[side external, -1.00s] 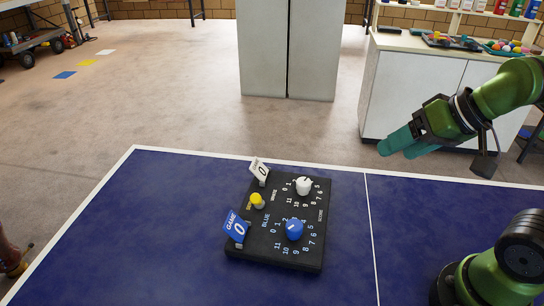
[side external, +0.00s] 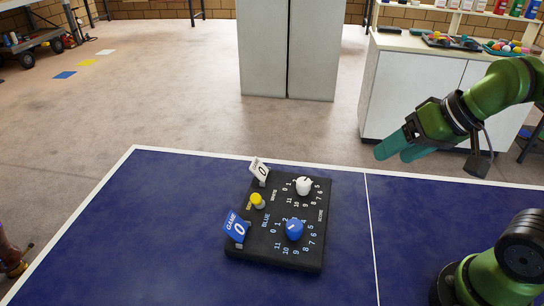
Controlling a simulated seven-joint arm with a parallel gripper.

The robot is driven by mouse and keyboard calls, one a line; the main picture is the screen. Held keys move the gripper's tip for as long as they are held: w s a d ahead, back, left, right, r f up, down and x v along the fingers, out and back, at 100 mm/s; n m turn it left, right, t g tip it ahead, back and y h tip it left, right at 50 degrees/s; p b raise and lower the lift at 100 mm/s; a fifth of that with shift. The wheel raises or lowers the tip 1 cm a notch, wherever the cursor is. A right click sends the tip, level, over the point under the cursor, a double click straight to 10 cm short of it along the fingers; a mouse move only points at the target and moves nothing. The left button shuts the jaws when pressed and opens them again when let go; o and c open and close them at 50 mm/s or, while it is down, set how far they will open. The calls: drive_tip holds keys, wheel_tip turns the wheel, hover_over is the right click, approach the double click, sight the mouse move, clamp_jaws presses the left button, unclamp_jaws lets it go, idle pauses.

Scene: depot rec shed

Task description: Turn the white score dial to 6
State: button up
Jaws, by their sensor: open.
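The white score dial (side external: 304,186) is a round white knob with a dark pointer mark, near the far right of a black scoreboard (side external: 262,252). Printed numbers ring it; which number it points at is too small to tell. A blue dial (side external: 294,229) sits nearer on the same board, with its own ring of numbers. My gripper (side external: 391,151) has teal fingers and hangs up and to the right of the board, apart from the white dial. It is open and empty.
A yellow knob (side external: 257,200), a white flip card (side external: 259,170) reading 0 and a blue GAME card (side external: 237,227) reading 0 stand on the board's left side. The blue table (side external: 150,230) around the board is clear.

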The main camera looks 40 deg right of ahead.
drive_tip(key=w+a+f+n+g, duration=0.1)
drive_tip(key=w+a+n+g, duration=0.15)
drive_tip(key=w+n, duration=0.45)
drive_tip(key=n+g+h, duration=0.2)
drive_tip(key=n+g, duration=0.2)
drive_tip(key=n, duration=0.6)
hover_over(304, 181)
drive_tip(key=f, duration=0.2)
wheel_tip(304, 181, down, 16)
drive_tip(key=c, duration=1.1)
drive_tip(key=shift+o, duration=0.2)
